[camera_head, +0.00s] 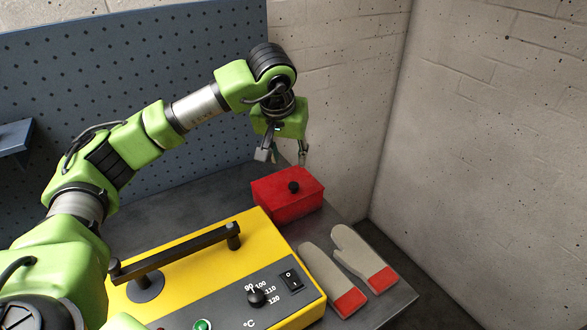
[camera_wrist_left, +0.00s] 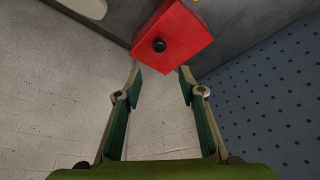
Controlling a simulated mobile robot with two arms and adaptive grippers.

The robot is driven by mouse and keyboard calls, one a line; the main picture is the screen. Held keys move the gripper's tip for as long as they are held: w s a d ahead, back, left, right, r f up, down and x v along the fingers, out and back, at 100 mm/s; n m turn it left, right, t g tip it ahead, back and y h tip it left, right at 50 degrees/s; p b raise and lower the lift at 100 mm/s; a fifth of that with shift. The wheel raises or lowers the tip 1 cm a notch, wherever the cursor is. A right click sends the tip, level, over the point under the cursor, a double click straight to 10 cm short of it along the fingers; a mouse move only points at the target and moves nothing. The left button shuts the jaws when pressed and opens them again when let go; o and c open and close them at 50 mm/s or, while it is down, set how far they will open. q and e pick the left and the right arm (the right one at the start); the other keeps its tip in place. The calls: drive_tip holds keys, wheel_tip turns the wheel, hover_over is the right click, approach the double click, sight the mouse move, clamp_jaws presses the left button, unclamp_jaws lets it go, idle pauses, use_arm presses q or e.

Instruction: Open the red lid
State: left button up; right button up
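The red box with its red lid (camera_head: 274,189) stands on the workbench against the wall, and the lid looks shut. A black knob (camera_head: 293,187) sits on the lid. My left gripper (camera_head: 283,159) is above and behind the box, with its fingers spread and nothing between them. In the left wrist view the red lid (camera_wrist_left: 178,32) and its knob (camera_wrist_left: 159,45) lie beyond the open fingertips (camera_wrist_left: 160,78), apart from them. My right gripper is not in either view.
A yellow heater unit (camera_head: 262,236) with a black handle, dial and switch stands in front of the box. Two grey-and-red gloves (camera_head: 350,258) lie to its right on the workbench (camera_head: 171,203). A blue pegboard (camera_head: 120,75) rises behind.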

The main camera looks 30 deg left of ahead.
sight(293, 184)
use_arm(q)
drive_tip(key=p+x, duration=0.3)
drive_tip(key=x, duration=0.8)
drive_tip(key=shift+s+d, duration=0.1)
drive_tip(key=shift+s, duration=0.1)
drive_tip(key=shift+x, duration=1.1)
drive_tip(key=shift+r, duration=0.1)
clamp_jaws()
